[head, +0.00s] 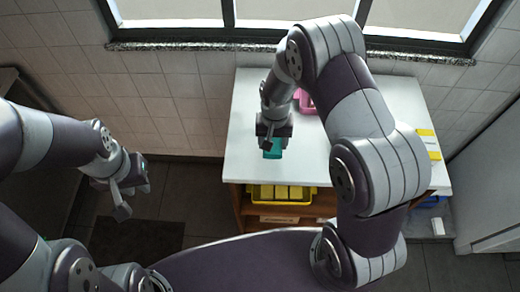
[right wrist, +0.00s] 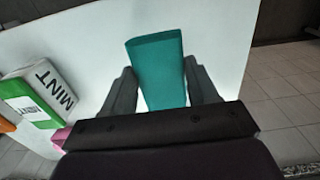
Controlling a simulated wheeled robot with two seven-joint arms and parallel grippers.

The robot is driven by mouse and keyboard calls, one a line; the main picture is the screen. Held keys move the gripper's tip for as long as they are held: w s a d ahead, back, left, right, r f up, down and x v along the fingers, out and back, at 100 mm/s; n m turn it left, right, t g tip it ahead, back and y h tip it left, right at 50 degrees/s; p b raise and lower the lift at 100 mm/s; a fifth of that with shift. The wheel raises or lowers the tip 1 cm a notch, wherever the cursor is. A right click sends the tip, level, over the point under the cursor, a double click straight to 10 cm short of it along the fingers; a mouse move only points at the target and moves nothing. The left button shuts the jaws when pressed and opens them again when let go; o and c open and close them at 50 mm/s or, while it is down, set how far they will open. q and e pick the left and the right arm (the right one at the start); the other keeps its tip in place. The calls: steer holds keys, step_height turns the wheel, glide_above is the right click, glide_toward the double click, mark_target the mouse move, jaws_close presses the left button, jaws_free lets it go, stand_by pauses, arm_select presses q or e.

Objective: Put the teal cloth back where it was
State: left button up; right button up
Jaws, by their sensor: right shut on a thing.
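The teal cloth (right wrist: 158,70) looks like a folded, flat-sided piece in the right wrist view. It sits between the two fingers of my right gripper (right wrist: 160,90), which is shut on it. In the head view the teal cloth (head: 273,152) shows just below my right gripper (head: 273,138), over the left half of the white table. I cannot tell whether the cloth touches the tabletop. My left gripper (head: 127,203) is off to the left, over the floor and apart from the table; its finger gap is not clear.
The white table (head: 245,115) has a pink item (head: 305,102) near the back, partly behind my right arm. A yellow-and-white box (head: 428,143) is at its right edge. A yellow bin (head: 262,198) sits on the shelf below. The right wrist view shows a green-and-white MINT box (right wrist: 45,88).

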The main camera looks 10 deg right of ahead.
steer(key=a, duration=0.1)
steer(key=a+f, duration=0.1)
steer(key=shift+w+a+f, duration=0.1)
steer(key=shift+a+f, duration=0.15)
steer(key=shift+a, duration=0.1)
step_height(320, 180, down, 4)
steer(key=shift+r+p, duration=0.1)
steer(key=shift+p, duration=0.65)
steer(key=shift+w+f, duration=0.1)
steer(key=shift+f, duration=0.2)
steer(key=shift+f, duration=0.1)
steer(key=o, duration=1.1)
